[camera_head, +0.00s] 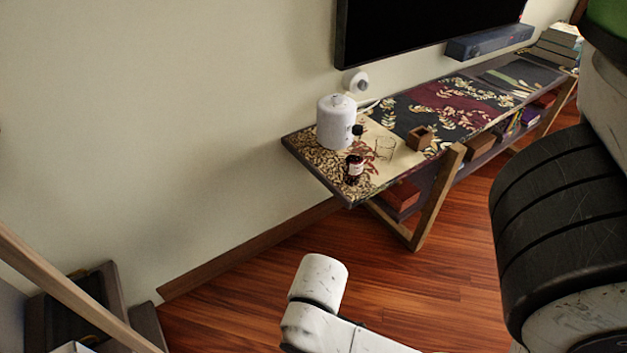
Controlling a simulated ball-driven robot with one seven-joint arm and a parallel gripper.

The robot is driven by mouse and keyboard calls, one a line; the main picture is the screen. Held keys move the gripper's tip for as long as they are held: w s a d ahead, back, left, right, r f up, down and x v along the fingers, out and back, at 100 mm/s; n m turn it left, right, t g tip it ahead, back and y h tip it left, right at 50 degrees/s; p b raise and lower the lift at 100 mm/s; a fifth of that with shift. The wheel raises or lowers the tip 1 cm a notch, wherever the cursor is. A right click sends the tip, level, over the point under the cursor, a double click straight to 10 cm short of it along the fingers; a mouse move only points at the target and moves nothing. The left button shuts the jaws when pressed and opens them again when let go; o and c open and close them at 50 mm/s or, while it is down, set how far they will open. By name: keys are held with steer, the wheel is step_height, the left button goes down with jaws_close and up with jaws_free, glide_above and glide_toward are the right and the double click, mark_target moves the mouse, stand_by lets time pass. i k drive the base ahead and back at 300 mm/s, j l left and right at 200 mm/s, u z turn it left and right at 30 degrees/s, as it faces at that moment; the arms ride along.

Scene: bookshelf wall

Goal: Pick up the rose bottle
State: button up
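A small dark red bottle with a pale label (354,170), which looks like the rose bottle, stands upright near the front edge of the long low table (320,182), towards its left end. Nothing is touching it that I can see. My gripper does not show in this view.
A white canister (335,122) stands behind the bottle, with a small black object (358,131) beside it. A clear glass (385,148) and a small wooden box (420,138) are to the right. A slanted wooden leg (437,197) supports the table; wood floor lies in front.

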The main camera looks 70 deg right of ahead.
mark_target(354, 155)
steer(key=l+u, duration=0.25)
steer(key=u, duration=0.15)
steer(key=l+u, duration=0.25)
steer(key=u, duration=0.2)
steer(key=k+l+u, duration=0.15)
steer(key=u, duration=0.25)
steer(key=k+l+u, duration=0.1)
steer(key=l+u, duration=0.15)
steer(key=u, duration=0.2)
steer(key=k+l+u, duration=0.25)
steer(key=k+u, duration=0.2)
steer(key=k, duration=0.15)
